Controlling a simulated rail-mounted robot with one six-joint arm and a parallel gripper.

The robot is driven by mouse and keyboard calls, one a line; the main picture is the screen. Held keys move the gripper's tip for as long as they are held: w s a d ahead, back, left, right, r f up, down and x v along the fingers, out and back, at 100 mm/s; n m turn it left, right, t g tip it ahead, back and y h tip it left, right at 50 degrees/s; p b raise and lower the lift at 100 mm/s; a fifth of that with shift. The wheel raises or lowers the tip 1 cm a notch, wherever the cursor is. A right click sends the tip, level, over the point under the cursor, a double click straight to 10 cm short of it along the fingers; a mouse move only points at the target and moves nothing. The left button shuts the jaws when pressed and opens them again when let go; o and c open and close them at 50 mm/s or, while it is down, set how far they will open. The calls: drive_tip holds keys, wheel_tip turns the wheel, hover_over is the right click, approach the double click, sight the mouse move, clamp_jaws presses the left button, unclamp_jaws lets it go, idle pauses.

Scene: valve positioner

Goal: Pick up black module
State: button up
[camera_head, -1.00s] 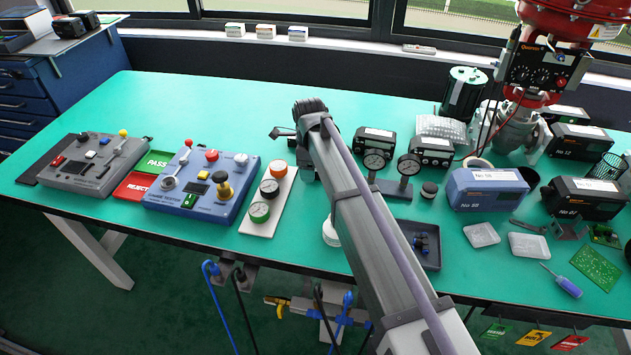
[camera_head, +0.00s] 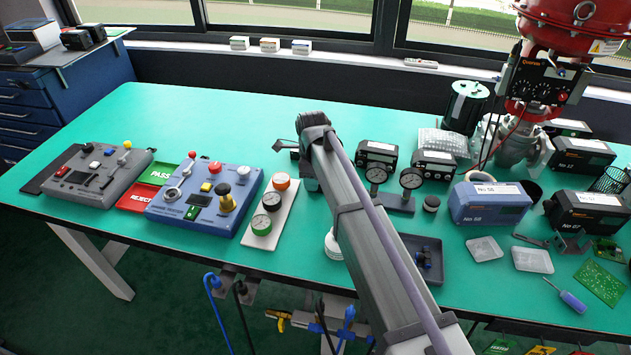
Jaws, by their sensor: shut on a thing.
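My arm rises from the bottom right of the head view and ends in dark joints over the middle of the green table. My gripper's fingers cannot be made out there, and whatever they hold is hidden. Several dark modules with white labels stand on the table: one black module (camera_head: 377,156) just right of my arm, one beside it (camera_head: 435,163), and two more at the right (camera_head: 582,157) (camera_head: 588,212). Which one the task means cannot be told from this view.
Two gauges (camera_head: 411,179) stand right of my arm, near a dark tray (camera_head: 432,272) partly behind it. A blue tester box (camera_head: 205,200) and a gauge plate (camera_head: 270,215) lie left. A red valve (camera_head: 570,40) stands at the back right. The table's back left is clear.

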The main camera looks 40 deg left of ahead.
wheel_tip(320, 180, up, 18)
drive_tip(key=p, duration=1.8)
